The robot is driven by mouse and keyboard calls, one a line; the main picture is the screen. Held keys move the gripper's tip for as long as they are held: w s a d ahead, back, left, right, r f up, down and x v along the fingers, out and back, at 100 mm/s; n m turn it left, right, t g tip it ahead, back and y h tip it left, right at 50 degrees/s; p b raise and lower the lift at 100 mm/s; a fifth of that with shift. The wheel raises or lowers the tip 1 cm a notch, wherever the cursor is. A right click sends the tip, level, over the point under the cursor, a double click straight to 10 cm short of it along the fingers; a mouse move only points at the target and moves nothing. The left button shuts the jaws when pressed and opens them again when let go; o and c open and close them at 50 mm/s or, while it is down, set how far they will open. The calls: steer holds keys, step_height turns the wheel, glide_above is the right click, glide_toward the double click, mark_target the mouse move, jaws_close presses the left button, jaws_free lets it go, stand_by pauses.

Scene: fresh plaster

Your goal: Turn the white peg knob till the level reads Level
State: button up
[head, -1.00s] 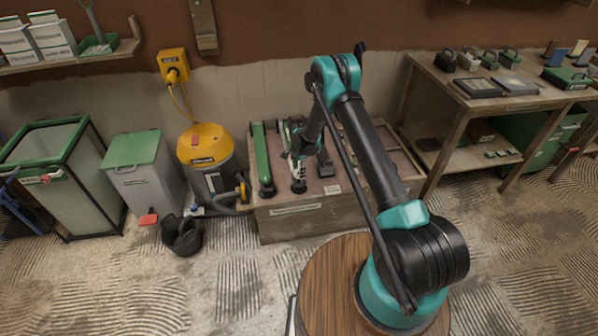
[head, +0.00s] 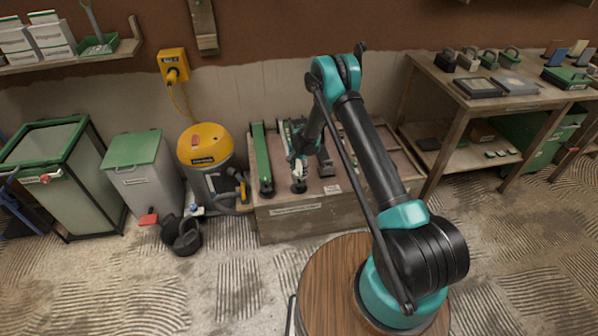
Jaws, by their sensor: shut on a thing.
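My gripper (head: 299,175) points down over the wooden bench box in the middle. It is shut on the white peg knob, which is small and mostly hidden between the fingers. A black round base (head: 299,187) shows just below the fingertips. A long green bar (head: 263,160), perhaps the level, lies on the box top to the left of my gripper, apart from it. No level reading can be made out at this size.
The wooden box (head: 290,224) stands against the wall. A dark block (head: 326,168) sits right of my gripper. A yellow-topped vacuum (head: 207,145) and a black bucket (head: 187,238) stand to the left. A workbench (head: 455,88) with tools stands at right.

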steer(key=shift+n, duration=1.2)
steer(key=o, duration=1.2)
steer(key=shift+c, duration=0.2)
step_height(320, 180, up, 12)
